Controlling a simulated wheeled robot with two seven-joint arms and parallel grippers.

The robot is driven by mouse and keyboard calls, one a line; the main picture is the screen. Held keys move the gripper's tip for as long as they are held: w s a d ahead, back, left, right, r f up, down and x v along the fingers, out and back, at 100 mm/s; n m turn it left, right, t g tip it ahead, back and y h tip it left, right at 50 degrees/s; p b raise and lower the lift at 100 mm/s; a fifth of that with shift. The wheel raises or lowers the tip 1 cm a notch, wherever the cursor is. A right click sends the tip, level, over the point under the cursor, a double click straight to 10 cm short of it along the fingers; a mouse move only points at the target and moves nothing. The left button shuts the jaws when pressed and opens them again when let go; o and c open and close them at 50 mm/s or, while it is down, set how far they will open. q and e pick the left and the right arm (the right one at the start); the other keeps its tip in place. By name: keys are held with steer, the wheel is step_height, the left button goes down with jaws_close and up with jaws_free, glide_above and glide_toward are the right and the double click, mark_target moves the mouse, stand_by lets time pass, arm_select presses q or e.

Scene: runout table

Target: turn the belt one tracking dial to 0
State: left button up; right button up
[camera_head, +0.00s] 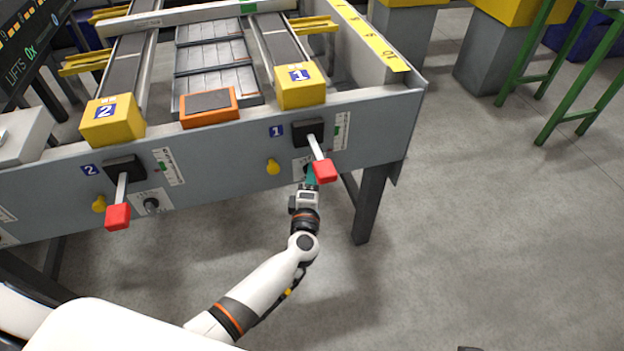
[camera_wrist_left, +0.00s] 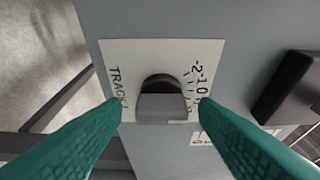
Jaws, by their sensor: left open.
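The belt one tracking dial (camera_wrist_left: 160,98) is a dark knob with a lighter grey flat front, on a white plate (camera_wrist_left: 130,58) marked "TRACK" and with numbers including -2, -1 and 0. Which number it points at I cannot tell. In the head view its plate (camera_head: 298,168) is on the grey front panel under the "1" label, and my gripper and a red-ended lever partly hide it. My left gripper (camera_head: 310,178) is open at the plate. In the left wrist view its teal fingers (camera_wrist_left: 161,104) are on either side of the dial, with no clear contact.
The red-ended lever (camera_head: 325,170) of belt one sticks out just above my left gripper. A yellow knob (camera_head: 273,167) sits to its left. The belt two lever (camera_head: 118,216) and dial (camera_head: 151,205) are further left. The floor (camera_head: 480,230) on the right is clear.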

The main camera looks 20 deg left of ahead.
arm_select(q)
steer(key=s+d+p, duration=0.1)
steer(key=s+d, duration=0.1)
steer(key=s, duration=0.9)
steer(key=shift+s+d+p, duration=0.2)
steer(key=shift+s+p, duration=0.05)
steer(key=shift+p, duration=0.05)
arm_select(e)
step_height(320, 180, down, 6)
steer(key=shift+w+a+f, duration=0.15)
steer(key=shift+w+f, duration=0.1)
steer(key=shift+w, duration=0.1)
